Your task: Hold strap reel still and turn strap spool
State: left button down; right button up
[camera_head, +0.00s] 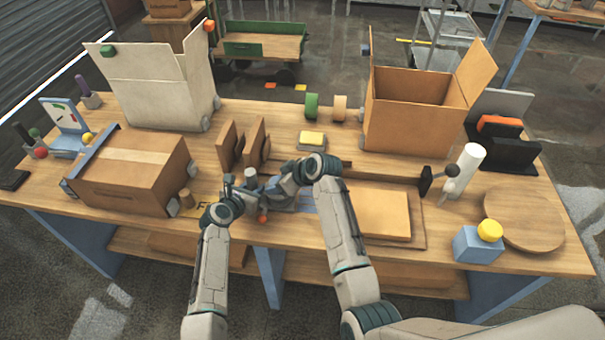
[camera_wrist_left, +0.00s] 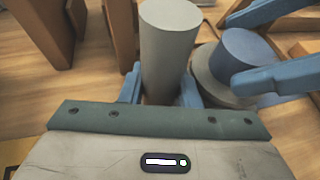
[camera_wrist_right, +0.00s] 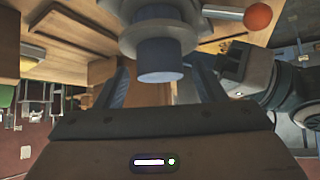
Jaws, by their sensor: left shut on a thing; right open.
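The strap reel (camera_head: 275,203) sits near the front middle of the table, partly hidden by my arms. Its upright grey post (camera_wrist_left: 167,50) stands between the blue fingers of my left gripper (camera_head: 240,187), which is shut on it. The strap spool, a blue hub on a grey round flange (camera_wrist_left: 236,62), is just right of the post. It also shows in the right wrist view (camera_wrist_right: 160,60). My right gripper (camera_wrist_right: 163,80) is open, with one finger on each side of the blue hub; contact cannot be told. An orange ball knob (camera_wrist_right: 257,17) sticks out beside the spool.
A closed cardboard box (camera_head: 130,175) stands left and upright wooden plates (camera_head: 243,145) stand behind the reel. A flat wooden board (camera_head: 372,212) lies close to the right. An open box (camera_head: 415,110) and a yellow-topped block (camera_head: 312,139) are farther back.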

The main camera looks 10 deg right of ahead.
jog(key=shift+x, duration=0.85)
jog(key=n+g+y, duration=0.1)
jog(key=n, duration=0.1)
jog(key=n+g, duration=0.2)
jog(key=shift+d+r+y, duration=0.1)
jog(key=shift+y, duration=0.3)
jog(key=s+d+r+m+t+h, duration=0.1)
jog(key=s+d+r+m+t, duration=0.2)
jog(key=s+d+r, duration=0.3)
notch_tip(320, 180, up, 2)
jog(key=shift+r+m+h, duration=0.25)
jog(key=shift+m+h, duration=0.15)
jog(key=shift+m, duration=0.1)
